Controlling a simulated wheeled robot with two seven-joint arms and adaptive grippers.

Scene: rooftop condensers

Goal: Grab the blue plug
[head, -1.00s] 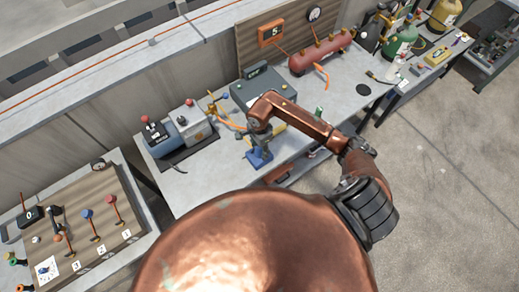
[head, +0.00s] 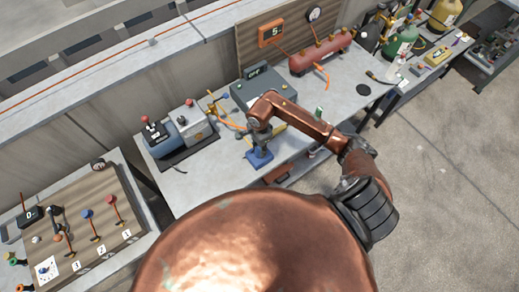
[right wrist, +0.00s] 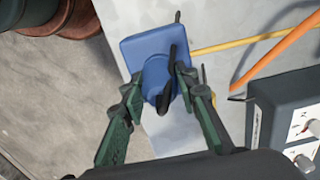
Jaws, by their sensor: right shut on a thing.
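The blue plug (head: 259,159) has a broad square blue plate and a narrower round body. In the head view it is at the front edge of the grey bench, below my right gripper (head: 262,144). In the right wrist view the blue plug (right wrist: 150,50) sits between the green fingers of my right gripper (right wrist: 160,88), which is shut on its round body. A dark curved piece lies across the plug's body. I cannot tell whether the plug touches the bench. My left gripper is not in view.
A grey box (head: 262,88) with orange cables stands behind the plug. A blue-grey machine (head: 177,135) is to the left, and a red tank (head: 320,53) is at the back. A lever panel (head: 75,222) is at the lower left. Open floor (head: 440,180) lies to the right.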

